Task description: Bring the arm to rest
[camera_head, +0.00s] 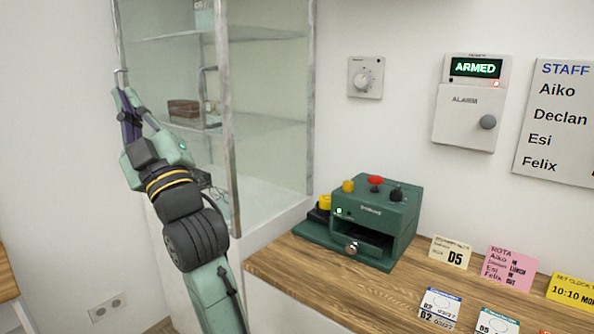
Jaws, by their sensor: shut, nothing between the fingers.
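My arm (194,235) reaches up from the bottom edge, left of the wooden counter. My gripper (125,93) is at its upper end, pointing up, in front of the left side of a glass cabinet (226,120). Its fingers are shut with nothing between them. The fingertips are close to a small metal fitting (120,71) on the cabinet's left upright; I cannot tell whether they touch it. My arm hides part of the cabinet's lower left.
Inside the cabinet is a brown box (184,108). A green device (384,217) with knobs stands on the wooden counter (325,283), with several cards to its right. An alarm panel (465,127) reading ARMED, a dial (365,78) and a staff board (560,125) are on the wall.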

